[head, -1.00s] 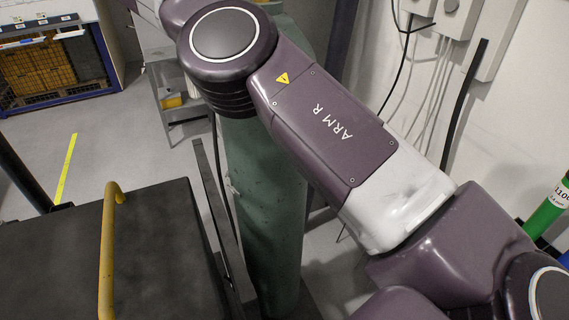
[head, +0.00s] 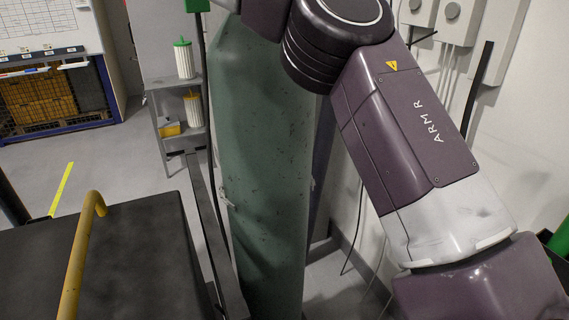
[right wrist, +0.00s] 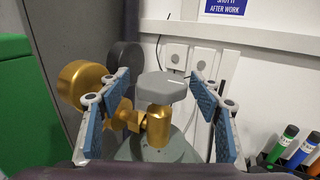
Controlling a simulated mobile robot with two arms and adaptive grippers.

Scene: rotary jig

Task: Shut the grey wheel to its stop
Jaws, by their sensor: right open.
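The grey wheel (right wrist: 163,87) sits on top of a brass valve body (right wrist: 158,126) in the right wrist view. The valve stands on the shoulder of a green gas cylinder (head: 262,170); the cylinder's top is out of the head view. My right gripper (right wrist: 161,96) is open, with one blue-padded finger on each side of the wheel. Gaps show between the pads and the wheel, and I see no contact. My left gripper is not in view.
A brass round gauge (right wrist: 84,84) and a dark one (right wrist: 125,56) sit left of the valve. A black cart top with a yellow handle (head: 80,250) is at left. Grey shelves (head: 180,142) stand behind. Wall boxes (head: 455,15) are at right.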

